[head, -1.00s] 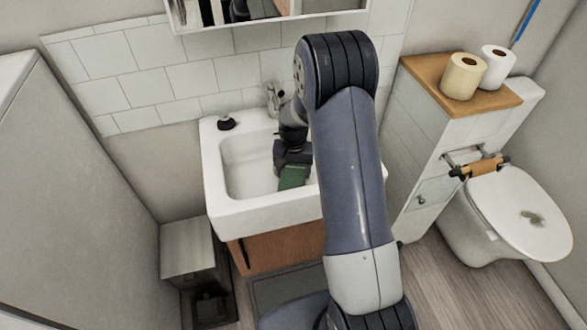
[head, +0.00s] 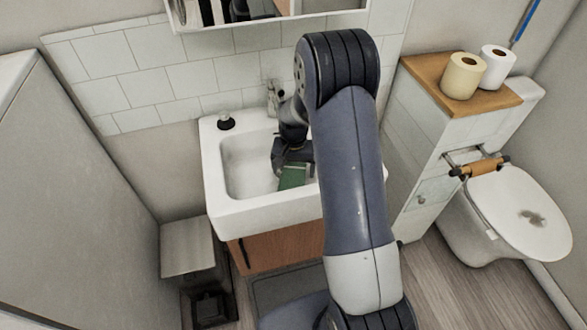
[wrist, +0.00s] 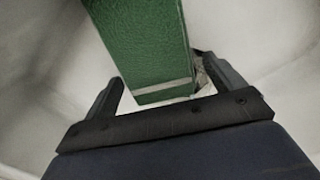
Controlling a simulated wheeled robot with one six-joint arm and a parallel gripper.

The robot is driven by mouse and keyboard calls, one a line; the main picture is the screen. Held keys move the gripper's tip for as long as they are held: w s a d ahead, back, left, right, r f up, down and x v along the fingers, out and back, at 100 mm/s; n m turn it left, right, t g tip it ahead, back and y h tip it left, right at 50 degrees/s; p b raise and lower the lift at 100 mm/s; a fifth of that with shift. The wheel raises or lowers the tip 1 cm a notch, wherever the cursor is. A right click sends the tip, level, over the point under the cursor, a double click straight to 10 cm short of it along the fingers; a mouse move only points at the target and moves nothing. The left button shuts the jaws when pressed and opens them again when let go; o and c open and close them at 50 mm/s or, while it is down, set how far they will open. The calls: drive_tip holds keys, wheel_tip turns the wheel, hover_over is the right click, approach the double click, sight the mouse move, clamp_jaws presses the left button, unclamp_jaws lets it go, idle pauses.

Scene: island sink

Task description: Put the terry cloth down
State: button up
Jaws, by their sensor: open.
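The terry cloth (head: 293,176) is a green folded piece with a pale band near one end. It is inside the white sink (head: 262,213), at the right side of the basin. In the wrist view the cloth (wrist: 143,45) runs from the top edge down between my fingers. My gripper (wrist: 160,84) is open, with a gap visible on each side of the cloth near its end. In the head view my gripper (head: 291,160) is low in the basin at the cloth, and my arm hides the sink's right part.
A faucet (head: 272,97) stands at the back of the sink, with a dark stopper-like item (head: 226,121) on the back left rim. A mirror cabinet (head: 265,20) hangs above. The toilet (head: 520,215) and two paper rolls (head: 463,76) are to the right. The basin's left part is clear.

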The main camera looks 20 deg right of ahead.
sight(294, 169)
wheel_tip(294, 169, up, 12)
drive_tip(key=shift+f, duration=0.2)
drive_tip(key=shift+f, duration=0.1)
drive_tip(key=shift+f, duration=4)
